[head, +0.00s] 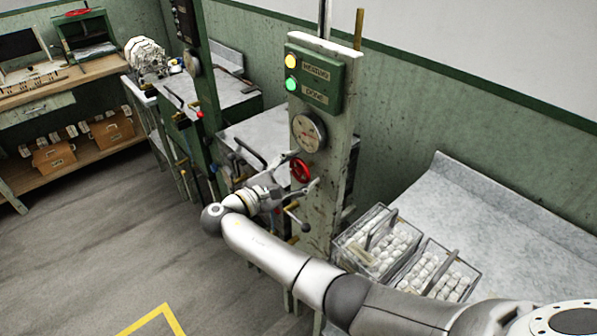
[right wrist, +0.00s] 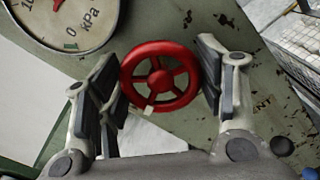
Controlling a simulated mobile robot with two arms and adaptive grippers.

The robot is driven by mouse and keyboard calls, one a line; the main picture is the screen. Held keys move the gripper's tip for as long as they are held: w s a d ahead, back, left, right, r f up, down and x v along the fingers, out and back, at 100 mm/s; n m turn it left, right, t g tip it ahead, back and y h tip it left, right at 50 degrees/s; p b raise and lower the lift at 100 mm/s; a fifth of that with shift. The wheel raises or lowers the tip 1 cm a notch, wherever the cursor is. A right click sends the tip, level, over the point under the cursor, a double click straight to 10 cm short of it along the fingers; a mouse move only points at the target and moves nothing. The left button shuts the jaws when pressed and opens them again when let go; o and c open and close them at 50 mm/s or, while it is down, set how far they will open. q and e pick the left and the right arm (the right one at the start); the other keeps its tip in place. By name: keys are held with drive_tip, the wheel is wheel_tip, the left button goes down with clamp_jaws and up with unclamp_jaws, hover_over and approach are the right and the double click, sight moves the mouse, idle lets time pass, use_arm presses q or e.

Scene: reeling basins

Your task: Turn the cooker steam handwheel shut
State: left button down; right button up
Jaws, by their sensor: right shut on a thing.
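The red handwheel (head: 301,169) is on the front of a worn green-grey post, below a round dial gauge (head: 308,132). In the right wrist view, the spoked handwheel (right wrist: 160,79) sits between the fingers of my right gripper (right wrist: 158,66), with a small pale tag at its lower edge. My right gripper (head: 298,172) has one finger on each side of the rim and is shut on the handwheel. The kPa gauge (right wrist: 65,22) is partly cut off at the upper left of the wrist view. My left gripper is not in view.
The post carries a sign box (head: 315,78) with yellow and green lamps. Wire baskets of white cocoons (head: 378,244) stand right of the post on a grey counter (head: 500,215). A lever with a dark knob (head: 304,227) is just below my right gripper. Open floor lies left.

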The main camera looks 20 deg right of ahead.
drive_tip(key=o, duration=1)
drive_tip(key=shift+a, duration=0.1)
drive_tip(key=v, duration=0.7)
drive_tip(key=shift+a, duration=0.15)
